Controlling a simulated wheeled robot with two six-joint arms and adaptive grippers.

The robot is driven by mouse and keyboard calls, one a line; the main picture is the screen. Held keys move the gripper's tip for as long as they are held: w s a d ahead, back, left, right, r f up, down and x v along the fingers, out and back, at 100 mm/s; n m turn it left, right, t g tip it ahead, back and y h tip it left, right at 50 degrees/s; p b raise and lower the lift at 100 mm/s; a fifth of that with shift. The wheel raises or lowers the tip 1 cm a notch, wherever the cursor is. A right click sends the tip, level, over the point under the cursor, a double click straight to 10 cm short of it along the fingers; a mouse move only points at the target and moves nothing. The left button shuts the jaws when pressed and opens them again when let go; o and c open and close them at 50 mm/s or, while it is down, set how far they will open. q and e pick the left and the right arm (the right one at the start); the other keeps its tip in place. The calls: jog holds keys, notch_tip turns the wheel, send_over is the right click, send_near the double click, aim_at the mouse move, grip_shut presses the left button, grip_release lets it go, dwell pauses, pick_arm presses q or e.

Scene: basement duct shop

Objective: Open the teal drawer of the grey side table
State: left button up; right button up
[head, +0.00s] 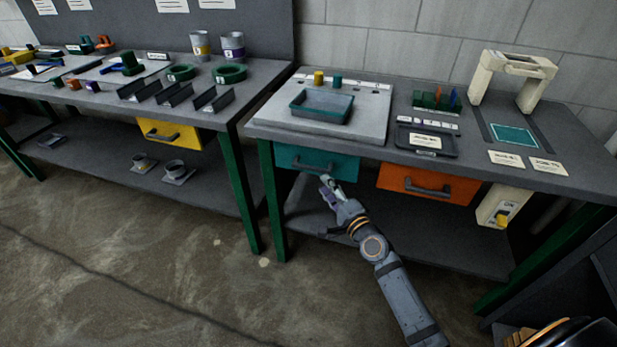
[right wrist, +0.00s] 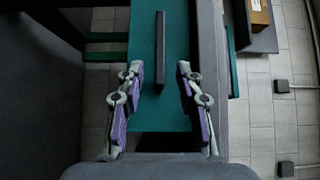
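The teal drawer (head: 293,157) sits under the top of the grey side table (head: 262,118), at its left end. Its front looks flush with the table edge, so it appears closed. Its dark bar handle (head: 308,164) runs across the front. My right gripper (head: 328,184) is just in front of and below the handle's right end. In the right wrist view the gripper (right wrist: 158,72) is open, with its two purple-padded fingers apart. The handle (right wrist: 160,45) lies ahead, lined up with the gap between them, against the teal drawer front (right wrist: 178,30). I see no contact. My left gripper is out of view.
An orange drawer (head: 428,184) and a cream switch box (head: 497,207) hang to the right under the same top. A green table leg (head: 272,200) stands left of the teal drawer. A lower shelf (head: 310,215) lies beneath. The teal tray (head: 322,105) sits above.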

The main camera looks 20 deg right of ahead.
aim_at(313, 171)
jog(key=w, duration=0.3)
jog(key=w+a, duration=0.1)
jog(key=w, duration=0.2)
jog(key=w+a+b, duration=0.1)
jog(key=w, duration=0.2)
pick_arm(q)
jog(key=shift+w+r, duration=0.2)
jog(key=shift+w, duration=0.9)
pick_arm(e)
jog(key=shift+w, duration=0.35)
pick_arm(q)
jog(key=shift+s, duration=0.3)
pick_arm(e)
grip_shut()
